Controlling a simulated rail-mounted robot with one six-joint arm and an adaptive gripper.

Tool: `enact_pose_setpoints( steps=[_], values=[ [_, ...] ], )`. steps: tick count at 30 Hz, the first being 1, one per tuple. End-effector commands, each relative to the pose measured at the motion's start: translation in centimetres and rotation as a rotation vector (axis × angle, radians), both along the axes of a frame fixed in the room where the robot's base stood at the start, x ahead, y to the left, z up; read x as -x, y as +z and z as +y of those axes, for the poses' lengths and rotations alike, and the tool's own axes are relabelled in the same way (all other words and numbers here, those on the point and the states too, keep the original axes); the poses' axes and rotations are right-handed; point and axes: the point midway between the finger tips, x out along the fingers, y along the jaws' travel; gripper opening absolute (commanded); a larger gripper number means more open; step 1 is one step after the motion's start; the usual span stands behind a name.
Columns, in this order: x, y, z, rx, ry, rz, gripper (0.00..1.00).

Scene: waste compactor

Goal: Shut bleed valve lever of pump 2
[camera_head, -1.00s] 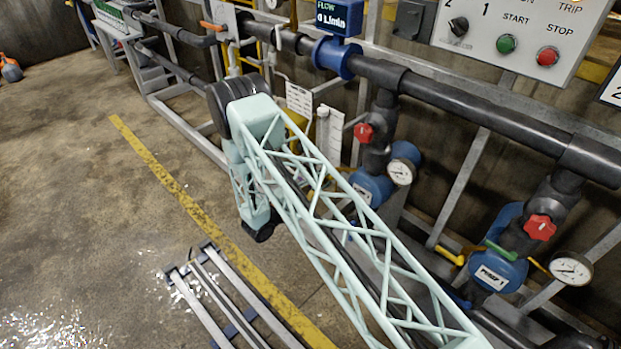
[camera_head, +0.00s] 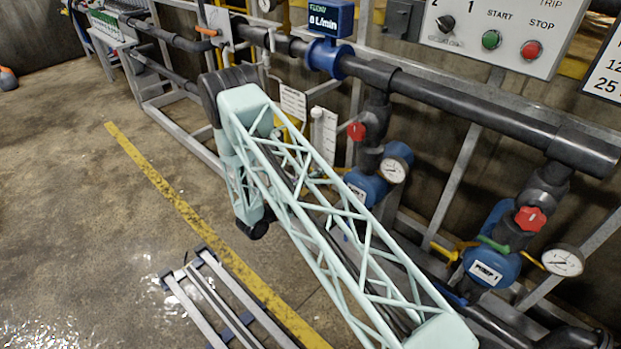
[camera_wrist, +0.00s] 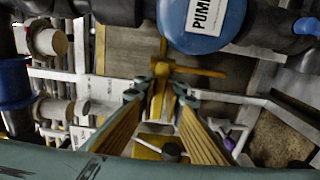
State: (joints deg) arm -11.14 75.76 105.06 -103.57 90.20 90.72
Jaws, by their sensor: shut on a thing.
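Pump 2's blue body (camera_head: 368,188) stands left of pump 1 in the head view, partly behind my arm. In the wrist view a blue pump body (camera_wrist: 205,28) with a label reading "PUM" is at the top; its number is cut off. Below it is the brass-yellow bleed valve lever (camera_wrist: 200,71), a bar reaching to the right. My gripper (camera_wrist: 161,78) is shut on the lever, its fingertips meeting around its yellow part. My gripper is hidden behind my arm in the head view.
Pump 1 (camera_head: 487,270) stands at the right, with a red valve handle (camera_head: 530,219) and a gauge (camera_head: 562,262). A control panel (camera_head: 497,33) is above. A metal rack (camera_head: 215,300) lies on the floor.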

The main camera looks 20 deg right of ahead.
Motion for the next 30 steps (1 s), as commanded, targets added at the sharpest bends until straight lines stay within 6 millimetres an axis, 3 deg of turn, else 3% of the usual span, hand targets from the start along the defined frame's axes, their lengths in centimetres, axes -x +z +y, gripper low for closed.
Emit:
enact_pose_setpoints(
  steps=[16, 17, 21, 30],
  values=[
    [0.2, -0.01, -0.82, -0.008, -0.01, -0.015, 0.0],
    [0.2, -0.01, -0.82, -0.008, -0.01, -0.015, 0.1],
    [0.19, 0.0, -0.81, -0.008, -0.01, -0.015, 0.23],
    [0.18, 0.03, -0.81, -0.007, -0.01, -0.015, 0.23]
  ],
)
